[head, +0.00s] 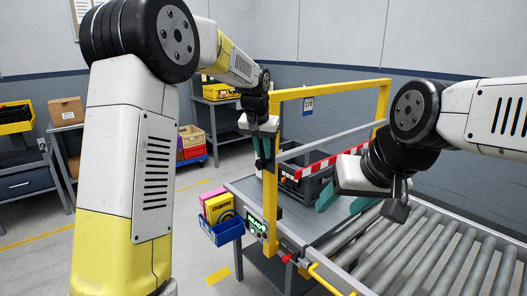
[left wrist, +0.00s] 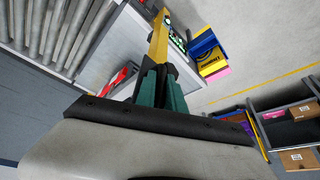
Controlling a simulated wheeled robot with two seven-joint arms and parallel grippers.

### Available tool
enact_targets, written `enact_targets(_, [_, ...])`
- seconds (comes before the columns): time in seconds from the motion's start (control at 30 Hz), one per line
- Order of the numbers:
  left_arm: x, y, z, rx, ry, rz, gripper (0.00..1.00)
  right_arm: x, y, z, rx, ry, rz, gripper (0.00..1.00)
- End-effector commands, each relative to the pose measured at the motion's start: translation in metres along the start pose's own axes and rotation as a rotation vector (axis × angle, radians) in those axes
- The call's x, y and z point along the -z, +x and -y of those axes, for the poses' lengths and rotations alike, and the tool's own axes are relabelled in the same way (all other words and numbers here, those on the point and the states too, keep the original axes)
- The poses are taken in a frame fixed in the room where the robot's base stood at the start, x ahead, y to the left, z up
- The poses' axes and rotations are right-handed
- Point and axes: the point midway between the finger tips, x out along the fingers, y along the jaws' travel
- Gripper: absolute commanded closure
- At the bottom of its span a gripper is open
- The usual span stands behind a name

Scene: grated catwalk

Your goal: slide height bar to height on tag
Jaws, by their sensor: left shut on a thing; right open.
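A yellow gantry frame (head: 272,190) stands over the conveyor, with a small blue-and-white tag (head: 308,105) hanging from its top beam; its figures are too small to read surely. The red-and-white striped height bar (head: 325,165) spans between the posts, below a plain grey rail. It also shows in the left wrist view (left wrist: 120,77). My left gripper (head: 262,152) is at the near left post, shut at the bar's left end; its teal fingers (left wrist: 160,85) hide the part held. My right gripper (head: 343,200) is open and empty above the conveyor, in front of the bar.
A dark crate (head: 305,187) sits behind the bar on the conveyor line. Rollers (head: 430,245) fill the lower right. A blue bin (head: 228,231) with yellow and pink boxes hangs by the left post, beside a green display (head: 257,222). Shelves stand at the left.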

Motion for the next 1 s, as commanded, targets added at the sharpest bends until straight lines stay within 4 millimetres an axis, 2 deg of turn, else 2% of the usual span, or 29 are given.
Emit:
enact_targets(0.63, [0.000,0.001,0.001,0.001,-0.004,-0.002,1.00,0.000,0.000,0.000,0.000,0.000,0.000,0.44])
enact_targets(0.9, [-0.017,0.041,0.001,0.002,-0.004,0.004,1.00,0.000,0.000,0.000,0.000,0.000,0.000,0.44])
enact_targets(1.0, [-0.019,0.046,0.001,0.001,-0.004,0.001,1.00,0.000,0.000,0.000,0.000,0.000,0.000,0.44])
